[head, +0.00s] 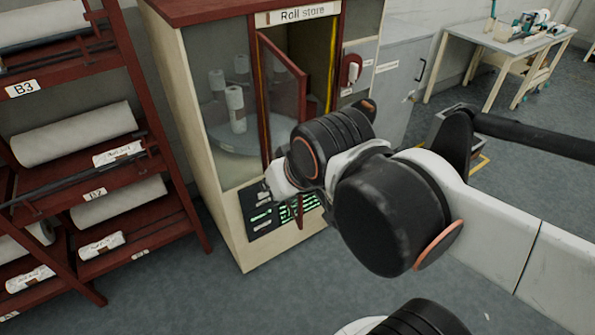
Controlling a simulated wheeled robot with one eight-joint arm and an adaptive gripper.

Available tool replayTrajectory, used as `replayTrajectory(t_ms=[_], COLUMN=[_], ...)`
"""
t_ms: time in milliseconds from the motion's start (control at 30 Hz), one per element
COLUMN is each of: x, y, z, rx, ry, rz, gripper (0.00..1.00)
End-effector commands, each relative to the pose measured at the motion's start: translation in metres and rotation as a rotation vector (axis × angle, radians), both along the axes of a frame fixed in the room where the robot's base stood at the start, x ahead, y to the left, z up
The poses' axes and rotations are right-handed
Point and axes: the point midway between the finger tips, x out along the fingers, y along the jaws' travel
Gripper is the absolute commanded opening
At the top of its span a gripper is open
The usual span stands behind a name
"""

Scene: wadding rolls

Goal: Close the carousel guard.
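The carousel guard (282,67), a red-framed door with a clear pane, stands open on the front of the Roll store cabinet (192,108). It swings out toward me from its left side, and its lower part is largely hidden behind my arm. Behind the cabinet's glass, several white rolls (236,105) stand on a round grey carousel (232,137). The doorway right of the guard shows a dark interior with yellow edges. My arm reaches in from the right across the cabinet front. Its white end (278,183) is in front of the cabinet's lower part; the fingertips cannot be made out.
A control panel (283,214) with green-lit labels sits low on the cabinet front. A red rack (120,178) with large rolls stands close on the left. A grey cabinet (402,72) stands to the right and a workbench (508,40) behind. The floor in front is clear.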

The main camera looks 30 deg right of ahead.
Motion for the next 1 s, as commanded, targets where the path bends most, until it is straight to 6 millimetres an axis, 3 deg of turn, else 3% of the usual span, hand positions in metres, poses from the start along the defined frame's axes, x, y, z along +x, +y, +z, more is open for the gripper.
replayTrajectory(t_ms=[567, 1000], x=[0.036, 0.099], y=[-0.014, -0.041], z=[0.012, 0.001], rx=[0.097, 0.170], ry=[0.129, 0.241], rz=[-0.315, -0.933], gripper=[0.00, 0.00])
